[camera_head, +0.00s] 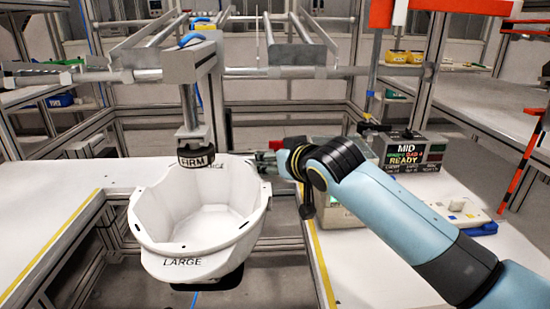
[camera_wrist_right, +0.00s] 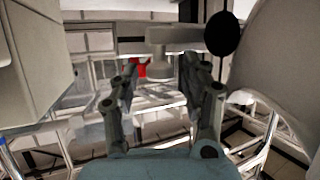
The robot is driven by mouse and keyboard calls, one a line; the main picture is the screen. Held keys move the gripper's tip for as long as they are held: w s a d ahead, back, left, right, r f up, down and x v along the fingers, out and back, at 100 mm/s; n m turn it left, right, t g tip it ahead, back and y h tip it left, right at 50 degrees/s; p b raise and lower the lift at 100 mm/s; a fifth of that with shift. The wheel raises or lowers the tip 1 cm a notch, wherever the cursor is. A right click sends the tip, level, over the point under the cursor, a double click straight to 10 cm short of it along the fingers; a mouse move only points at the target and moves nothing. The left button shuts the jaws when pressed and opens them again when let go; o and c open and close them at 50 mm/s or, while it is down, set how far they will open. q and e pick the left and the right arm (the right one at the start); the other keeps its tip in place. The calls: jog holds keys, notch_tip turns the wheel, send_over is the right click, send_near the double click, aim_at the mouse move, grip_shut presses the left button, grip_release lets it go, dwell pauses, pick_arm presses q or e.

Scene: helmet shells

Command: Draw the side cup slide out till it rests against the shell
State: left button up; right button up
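The white helmet shell (camera_head: 195,236), marked LARGE, stands open side up in the middle left of the head view. Its pale curved wall (camera_wrist_right: 285,60) fills the right of the right wrist view. There, a black round pad (camera_wrist_right: 222,33), seemingly the side cup, sits at the end of a pale horizontal bar beside the shell, with a narrow gap apparent. A pale knob (camera_wrist_right: 160,66) hangs under the bar. My right gripper (camera_wrist_right: 161,68) is open, its fingers on either side of the knob with no clear contact. In the head view my right gripper (camera_head: 272,162) is beside the shell's right rim. My left gripper is out of view.
A black pad marked FIRM (camera_head: 196,155) hangs on a post at the shell's back rim. A sign reading MID and READY (camera_head: 408,150) stands behind my right arm. White tables (camera_head: 50,205) lie on both sides. A pale box wall (camera_wrist_right: 32,60) is close at left in the wrist view.

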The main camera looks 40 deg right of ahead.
jog(key=shift+s, duration=0.1)
jog(key=v, duration=1.2)
jog(key=shift+f, duration=0.1)
